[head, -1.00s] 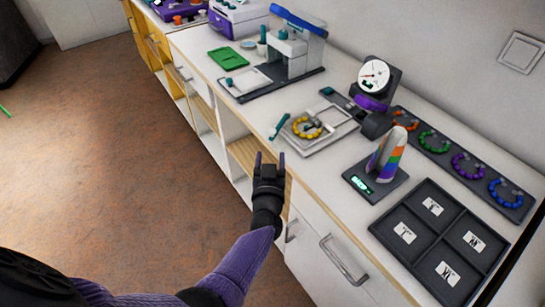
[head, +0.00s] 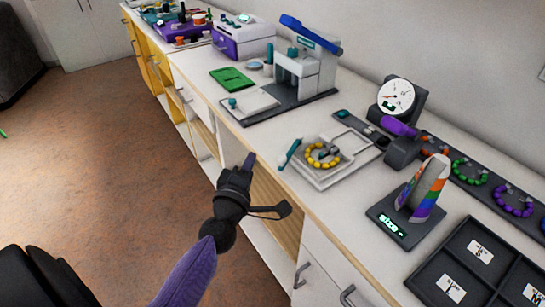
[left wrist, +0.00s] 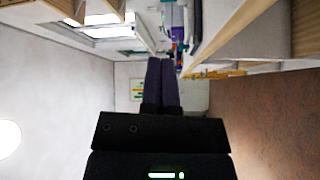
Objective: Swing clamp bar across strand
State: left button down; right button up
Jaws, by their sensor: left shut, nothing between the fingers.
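A yellow bead strand (head: 322,155) lies curled in a ring on a pale square board (head: 345,142) near the front edge of the counter. A teal bar (head: 289,152) sits at the board's left side, apart from the beads and not across them; it looks like the clamp bar. My left gripper (head: 249,162) is shut and empty, left of the teal bar and by the counter's front edge, not touching it. Its fingers also show together in the left wrist view (left wrist: 160,64). My right gripper is not in view.
A white press with a blue lever (head: 310,35) stands behind the board. A round dial gauge (head: 396,96), a scale with a rainbow-striped piece (head: 388,226) and a dark divided tray (head: 470,260) stand to the right. Open floor lies left of the counter.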

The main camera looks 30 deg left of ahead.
pick_arm(q)
jog(key=w+d, duration=0.1)
jog(key=w+b, duration=0.1)
jog(key=w+d, duration=0.1)
jog(key=w, duration=0.1)
jog(key=shift+d+f, duration=0.3)
jog(key=shift+f, duration=0.05)
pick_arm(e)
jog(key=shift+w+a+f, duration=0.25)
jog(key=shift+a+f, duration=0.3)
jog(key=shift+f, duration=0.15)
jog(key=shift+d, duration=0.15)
